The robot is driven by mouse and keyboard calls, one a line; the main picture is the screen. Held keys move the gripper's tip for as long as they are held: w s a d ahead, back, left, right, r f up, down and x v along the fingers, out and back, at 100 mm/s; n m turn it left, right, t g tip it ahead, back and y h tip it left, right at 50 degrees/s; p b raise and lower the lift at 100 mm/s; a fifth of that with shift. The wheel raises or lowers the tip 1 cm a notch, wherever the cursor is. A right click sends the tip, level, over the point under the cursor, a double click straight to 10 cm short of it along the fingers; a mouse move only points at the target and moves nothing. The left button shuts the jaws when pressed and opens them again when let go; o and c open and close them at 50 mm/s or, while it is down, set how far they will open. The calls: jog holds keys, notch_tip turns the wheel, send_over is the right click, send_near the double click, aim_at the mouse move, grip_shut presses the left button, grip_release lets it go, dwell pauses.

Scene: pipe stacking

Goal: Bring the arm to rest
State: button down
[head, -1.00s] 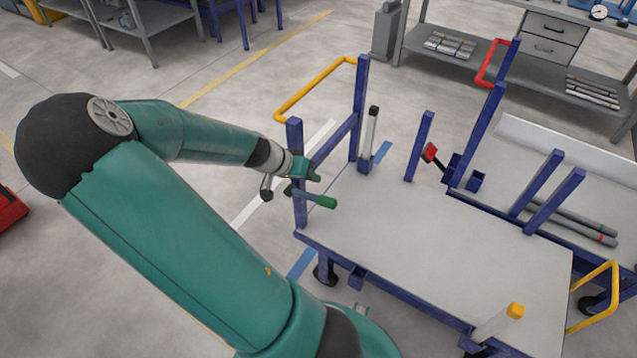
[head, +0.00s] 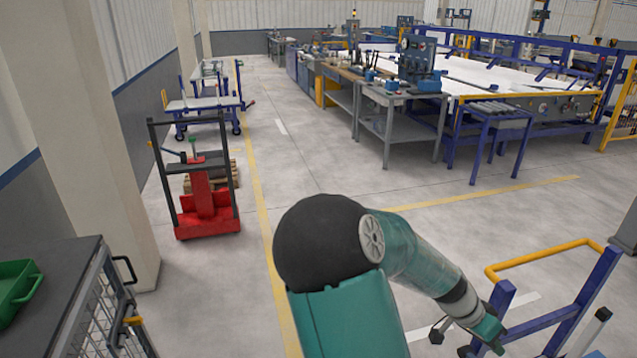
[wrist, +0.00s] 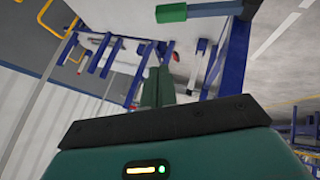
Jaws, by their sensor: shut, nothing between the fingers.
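My gripper (head: 492,338) is at the lower right of the head view, on the end of my teal arm, beside the blue cart frame (head: 595,300) with its yellow handle (head: 540,257). In the wrist view the green fingers (wrist: 157,82) are together, with nothing between them. I cannot tell from the head view how near the fingers are to the cart. A bar with a green end (wrist: 172,13) crosses the top of the wrist view, apart from the fingers. Most of the cart is outside the head view.
A red wheeled stand (head: 208,208) is at the left. A dark cabinet with a green tray (head: 18,285) is at the lower left. Grey workbenches (head: 400,110) and a roller table (head: 490,115) are behind. The floor between is clear.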

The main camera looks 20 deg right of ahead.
jog(key=w+a+r+n+t+y, duration=0.2)
jog(key=w+a+n+t+y, duration=0.15)
jog(key=a, duration=0.65)
jog(key=w+a+r+n+t+y, duration=0.2)
jog(key=w+a+n, duration=0.25)
jog(key=a, duration=0.55)
jog(key=s+a+r+n+t, duration=0.2)
jog(key=a+r+n, duration=0.2)
jog(key=a+r, duration=0.3)
jog(key=s+a+r+n+t+y, duration=0.1)
jog(key=s+a+r+n+t, duration=0.1)
jog(key=a+r+n, duration=0.3)
jog(key=a+r+t, duration=0.1)
jog(key=a+r, duration=0.2)
jog(key=a, duration=0.1)
jog(key=shift+s+a+r, duration=0.15)
jog(key=shift+a+r, duration=0.05)
jog(key=shift+a, duration=0.05)
